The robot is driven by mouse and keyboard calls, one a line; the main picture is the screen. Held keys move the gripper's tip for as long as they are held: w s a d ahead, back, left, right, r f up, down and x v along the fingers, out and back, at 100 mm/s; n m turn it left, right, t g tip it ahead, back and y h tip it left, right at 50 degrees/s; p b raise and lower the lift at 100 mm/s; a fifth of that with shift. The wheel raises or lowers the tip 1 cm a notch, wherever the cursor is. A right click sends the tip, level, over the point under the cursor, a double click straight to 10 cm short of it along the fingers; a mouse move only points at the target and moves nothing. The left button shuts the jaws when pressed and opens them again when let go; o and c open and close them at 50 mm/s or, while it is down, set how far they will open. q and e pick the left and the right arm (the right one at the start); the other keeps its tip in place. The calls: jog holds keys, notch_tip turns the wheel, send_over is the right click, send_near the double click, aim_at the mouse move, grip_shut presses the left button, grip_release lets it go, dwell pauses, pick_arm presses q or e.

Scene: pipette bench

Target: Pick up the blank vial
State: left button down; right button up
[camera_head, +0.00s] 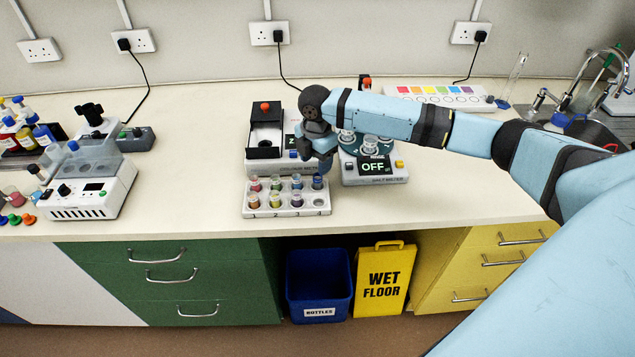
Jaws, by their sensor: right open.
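A white vial rack (262,212) stands near the bench's front edge, with small vials of coloured liquid in two rows. Its front row is numbered, and the slot at number 4 looks empty. I cannot tell which vial is the blank one. My left gripper is not in view.
A black-topped device (265,130) stands behind the rack, partly hidden by my right arm. A white instrument (85,195) and coloured bottles (25,135) are at the left. A colour-chart plate (440,92) lies behind my arm. Bench left of the rack is clear.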

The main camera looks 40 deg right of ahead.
aim_at(318, 177)
jog(key=shift+s+d+f+p, duration=0.15)
jog(key=shift+f+p, duration=0.1)
jog(key=shift+f, duration=1.35)
jog(key=shift+w+d+f+p, duration=0.1)
jog(key=shift+f+p, duration=0.15)
jog(key=shift+f, duration=1.3)
jog(key=shift+c, duration=0.5)
jog(key=c, duration=0.9)
